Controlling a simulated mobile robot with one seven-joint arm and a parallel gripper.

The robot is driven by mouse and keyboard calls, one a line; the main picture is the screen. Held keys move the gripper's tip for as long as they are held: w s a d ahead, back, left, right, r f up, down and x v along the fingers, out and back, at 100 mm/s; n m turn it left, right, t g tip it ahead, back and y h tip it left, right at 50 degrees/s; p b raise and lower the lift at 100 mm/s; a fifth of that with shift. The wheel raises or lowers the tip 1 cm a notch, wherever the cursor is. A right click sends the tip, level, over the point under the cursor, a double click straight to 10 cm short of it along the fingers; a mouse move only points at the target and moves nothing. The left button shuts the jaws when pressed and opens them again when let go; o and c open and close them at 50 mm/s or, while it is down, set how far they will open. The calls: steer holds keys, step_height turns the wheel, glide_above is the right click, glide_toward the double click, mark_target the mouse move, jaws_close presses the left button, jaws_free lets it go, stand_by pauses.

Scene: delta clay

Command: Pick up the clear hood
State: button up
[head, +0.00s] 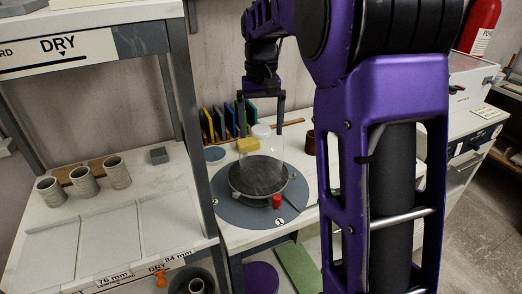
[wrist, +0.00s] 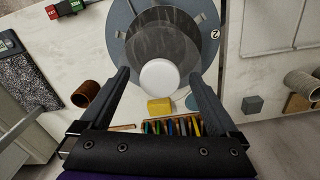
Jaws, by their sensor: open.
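The clear hood (head: 262,134) is a see-through cylinder with a white knob on top. It stands upright over a dark mesh disc (head: 258,182) on the round grey turntable (head: 237,212). In the wrist view the hood's white knob (wrist: 159,77) is in the middle, with the dark disc behind it. My gripper (head: 261,128) is open and points down above the hood. In the wrist view its two fingers (wrist: 159,75) are to either side of the knob, with a visible gap on each side. I cannot tell how far below the tips the knob sits.
A yellow block (head: 248,145) lies close behind the hood, before a rack of coloured panels (head: 228,119). A red piece (head: 277,201) stands at the turntable's front. A brown cup (head: 309,143) is to the right. A shelf post (head: 188,120) rises on the left.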

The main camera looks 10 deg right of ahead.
jaws_close()
stand_by(0.4)
